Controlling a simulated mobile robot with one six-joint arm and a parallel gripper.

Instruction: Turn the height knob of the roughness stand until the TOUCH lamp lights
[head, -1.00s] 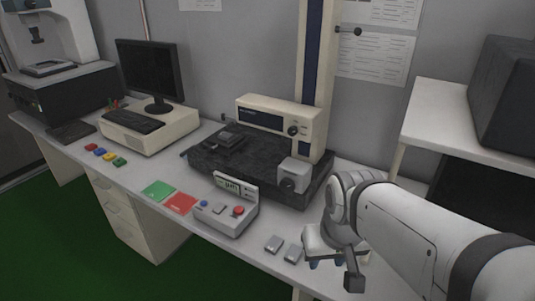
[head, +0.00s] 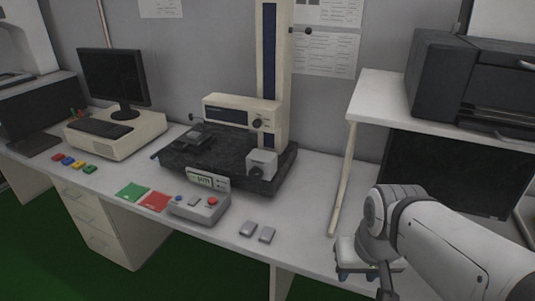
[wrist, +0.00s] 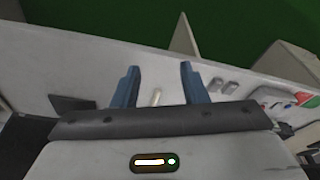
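The roughness stand has a black base (head: 215,168), a tall cream column (head: 272,75) with a dark blue strip, and a cream drive box. A dark knob (head: 262,124) is on the box's front. A grey block (head: 262,158) at the base's right front carries another dark knob (head: 254,173). A third small dark knob (head: 308,31) sticks out right of the column. I cannot tell which is the height knob, nor make out the TOUCH lamp. My gripper (wrist: 157,82) is open, its blue fingers apart and pointing down in the head view, well right of the stand.
A control box (head: 200,207) with display and buttons stands before the stand, beside green and red cards. Two small grey blocks (head: 257,232) lie near the front edge. A white shelf (head: 372,97) with a dark printer (head: 470,88) rises at right.

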